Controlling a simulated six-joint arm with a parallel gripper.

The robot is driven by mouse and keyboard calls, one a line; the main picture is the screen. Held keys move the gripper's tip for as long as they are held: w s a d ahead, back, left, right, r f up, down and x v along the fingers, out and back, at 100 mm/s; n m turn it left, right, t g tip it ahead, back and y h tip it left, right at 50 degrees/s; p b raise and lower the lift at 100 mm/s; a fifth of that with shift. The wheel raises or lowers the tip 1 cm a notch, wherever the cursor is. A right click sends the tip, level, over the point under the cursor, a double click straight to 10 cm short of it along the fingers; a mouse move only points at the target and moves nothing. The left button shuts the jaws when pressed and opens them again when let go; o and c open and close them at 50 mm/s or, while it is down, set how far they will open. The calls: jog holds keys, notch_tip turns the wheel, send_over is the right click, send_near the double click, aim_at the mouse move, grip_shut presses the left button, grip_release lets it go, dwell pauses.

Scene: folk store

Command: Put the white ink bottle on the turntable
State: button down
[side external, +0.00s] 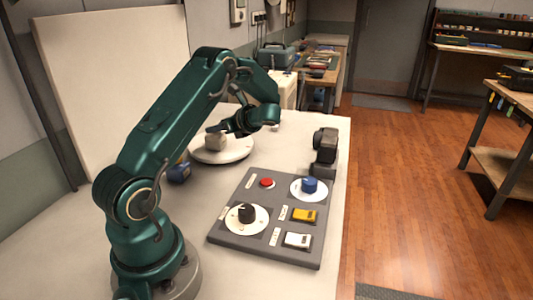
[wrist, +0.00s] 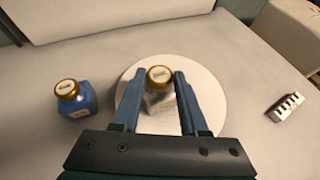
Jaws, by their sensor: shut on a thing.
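The white ink bottle (wrist: 159,98) has a gold cap and stands between the two fingers of my gripper (wrist: 158,88) in the wrist view. My gripper is shut on it. The bottle is over the white round turntable (wrist: 215,100); I cannot tell whether its base touches the surface. In the side view the pale bottle (side external: 215,141) shows at my gripper (side external: 226,130), over the left part of the turntable (side external: 235,157). The fingers and gripper body hide part of the turntable in the wrist view.
A blue ink bottle (wrist: 74,99) stands left of the turntable. A grey panel (side external: 230,232) with knobs, a red button and switches lies in front of it. A dark device (side external: 324,152) stands to the right.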

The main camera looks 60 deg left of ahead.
jog(key=shift+c, duration=2.2)
grip_release()
jog(key=shift+f, duration=0.1)
jog(key=shift+w+d+r, duration=0.15)
jog(key=shift+d+r, duration=0.15)
jog(key=v, duration=1)
jog(key=s+d+r+n+t+h, duration=0.1)
jog(key=s+d+n+t+h, duration=0.2)
jog(key=d, duration=0.6)
jog(key=s+d+r+n+t+h, duration=0.1)
jog(key=s+d+n+t+h, duration=0.2)
jog(key=d, duration=0.6)
jog(key=s+d+r+n+t+h, duration=0.1)
jog(key=s+d+n+t+h, duration=0.2)
jog(key=s+d+n+h, duration=0.2)
jog(key=d+n+h, duration=0.1)
jog(key=d+n, duration=0.2)
jog(key=d, duration=0.2)
jog(key=shift+t, duration=0.4)
